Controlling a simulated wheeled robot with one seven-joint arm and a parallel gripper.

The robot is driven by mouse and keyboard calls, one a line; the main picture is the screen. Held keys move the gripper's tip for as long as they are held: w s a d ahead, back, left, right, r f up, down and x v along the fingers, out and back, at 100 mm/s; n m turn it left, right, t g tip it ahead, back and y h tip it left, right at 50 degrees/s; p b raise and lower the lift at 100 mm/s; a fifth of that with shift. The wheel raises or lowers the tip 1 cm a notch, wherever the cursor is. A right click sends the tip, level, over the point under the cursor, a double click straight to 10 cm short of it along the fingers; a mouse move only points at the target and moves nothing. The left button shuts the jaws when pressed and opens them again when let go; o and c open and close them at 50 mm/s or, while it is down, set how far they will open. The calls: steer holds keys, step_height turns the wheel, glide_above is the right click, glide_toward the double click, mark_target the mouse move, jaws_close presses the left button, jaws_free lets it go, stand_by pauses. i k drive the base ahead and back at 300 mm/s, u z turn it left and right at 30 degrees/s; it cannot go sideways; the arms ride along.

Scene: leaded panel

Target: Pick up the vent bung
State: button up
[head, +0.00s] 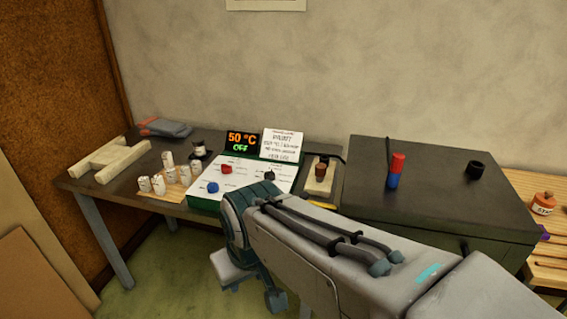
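No label marks the vent bung. A short black cylinder (476,170) stands on the dark cabinet top (430,205) at right; it may be the bung, but I cannot be sure. A brown cork-like plug (321,169) stands on a pale block left of the cabinet and could also be it. My arm reaches in from the lower right. My gripper (252,285) hangs low in front of the bench, left of the cabinet and well apart from both pieces. My arm partly hides it, and I cannot tell whether its fingers are open or shut.
A red and blue cylinder (396,170) stands upright on the cabinet. A display reading 50 °C OFF (242,142) and a white card (282,145) stand behind a sheet with coloured knobs. White pieces (170,175) and a pale frame (110,160) lie left. An orange jar (543,203) stands far right.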

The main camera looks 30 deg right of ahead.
mark_target(320, 168)
steer(key=z, duration=0.2)
steer(key=i, duration=0.65)
steer(key=z, duration=0.9)
steer(key=i, duration=0.5)
steer(key=z, duration=0.45)
